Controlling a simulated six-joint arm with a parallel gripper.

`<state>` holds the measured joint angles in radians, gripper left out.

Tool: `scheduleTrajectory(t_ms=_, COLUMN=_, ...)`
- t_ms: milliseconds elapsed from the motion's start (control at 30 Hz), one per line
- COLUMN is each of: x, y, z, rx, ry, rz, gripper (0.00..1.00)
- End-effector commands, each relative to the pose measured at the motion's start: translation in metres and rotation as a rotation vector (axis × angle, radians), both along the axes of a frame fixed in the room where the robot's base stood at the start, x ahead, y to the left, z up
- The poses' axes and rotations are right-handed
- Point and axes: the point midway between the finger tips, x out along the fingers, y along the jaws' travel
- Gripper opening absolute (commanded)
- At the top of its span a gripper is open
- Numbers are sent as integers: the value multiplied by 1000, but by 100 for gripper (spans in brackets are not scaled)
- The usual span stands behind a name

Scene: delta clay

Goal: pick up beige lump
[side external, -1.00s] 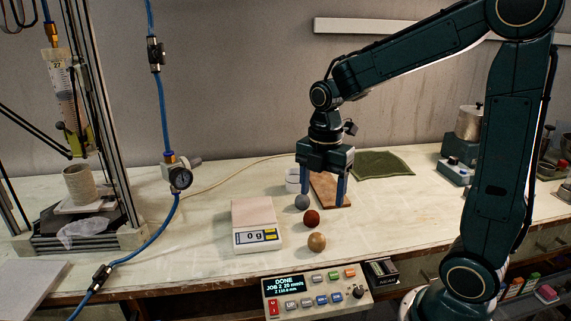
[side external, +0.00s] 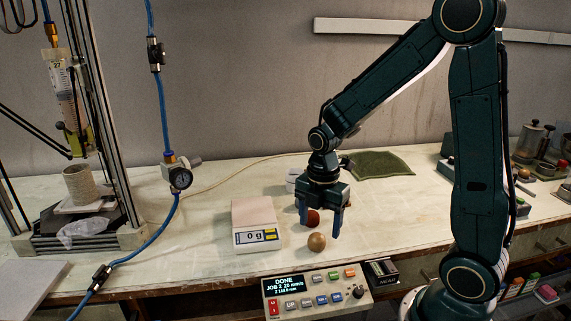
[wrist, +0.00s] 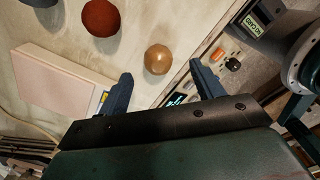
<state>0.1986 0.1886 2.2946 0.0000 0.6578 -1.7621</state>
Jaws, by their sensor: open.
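The beige lump (side external: 317,242) is a small round ball on the table near its front edge. In the wrist view the beige lump (wrist: 158,59) lies ahead of the jaws, roughly in line with the space between them. My gripper (side external: 321,229) points down, open and empty, behind and above the lump; the jaws also show in the wrist view (wrist: 165,88). A red-brown ball (side external: 312,217) lies just behind the beige lump, partly hidden by my gripper. The red-brown ball also shows in the wrist view (wrist: 101,18).
A scale (side external: 255,225) reading 0 g stands left of the balls. A control box (side external: 316,291) sits at the table's front edge. A dark grey ball (wrist: 40,2) is partly in the wrist view. A green cloth (side external: 380,164) lies at the back.

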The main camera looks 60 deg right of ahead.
Motion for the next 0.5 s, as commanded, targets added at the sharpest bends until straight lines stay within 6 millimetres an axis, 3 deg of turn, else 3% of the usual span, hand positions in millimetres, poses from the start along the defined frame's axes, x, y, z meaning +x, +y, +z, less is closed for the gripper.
scheduleTrajectory(t_ms=267, x=0, y=0, z=-6, rx=1, ry=3, rz=0, gripper=66)
scheduleTrajectory(t_ms=500, x=2, y=2, z=-29, rx=1, ry=5, rz=0, gripper=66)
